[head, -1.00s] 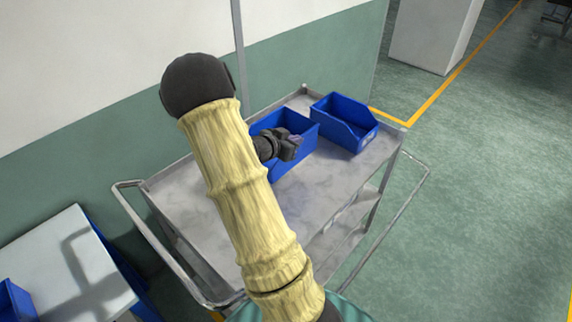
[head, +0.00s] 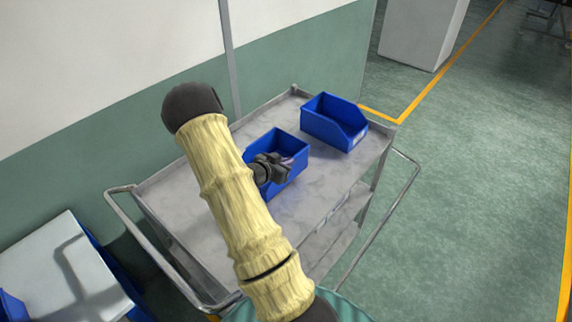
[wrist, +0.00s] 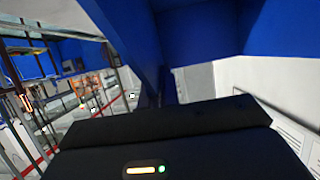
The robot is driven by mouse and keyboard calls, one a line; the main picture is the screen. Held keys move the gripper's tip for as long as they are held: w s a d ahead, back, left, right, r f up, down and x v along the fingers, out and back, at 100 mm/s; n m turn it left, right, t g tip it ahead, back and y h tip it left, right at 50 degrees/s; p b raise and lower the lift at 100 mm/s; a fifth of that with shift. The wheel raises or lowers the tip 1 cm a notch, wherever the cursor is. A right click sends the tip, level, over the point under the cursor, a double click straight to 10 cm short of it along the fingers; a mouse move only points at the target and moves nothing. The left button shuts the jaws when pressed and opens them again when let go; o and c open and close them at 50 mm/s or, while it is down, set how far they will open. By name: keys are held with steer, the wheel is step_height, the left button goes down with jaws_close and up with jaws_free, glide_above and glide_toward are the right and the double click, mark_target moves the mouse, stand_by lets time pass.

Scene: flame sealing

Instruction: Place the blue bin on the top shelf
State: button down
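The blue bin (head: 290,146) is at my gripper, over the top shelf (head: 185,192) of the grey metal trolley. My gripper (head: 287,164) is at the bin's near right side and appears shut on its wall; the fingertips are mostly hidden. In the wrist view, the bin's blue walls (wrist: 200,30) fill the top, close against the dark gripper body. My forearm covers part of the shelf and the bin's left side. I cannot tell whether the bin's base touches the shelf.
A second blue bin (head: 333,120) stands at the shelf's far right corner, with a narrow gap to the first. The shelf's near right part is bare. A white-topped table (head: 50,260) stands at lower left. Trolley handles (head: 405,185) stick out at both ends.

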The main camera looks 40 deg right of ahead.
steer(key=shift+w+a+f, duration=0.1)
steer(key=shift+f, duration=0.45)
steer(key=shift+f, duration=0.2)
steer(key=c, duration=1.6)
jaws_free()
steer(key=shift+w, duration=0.1)
steer(key=shift+c, duration=0.2)
steer(key=shift+r, duration=0.1)
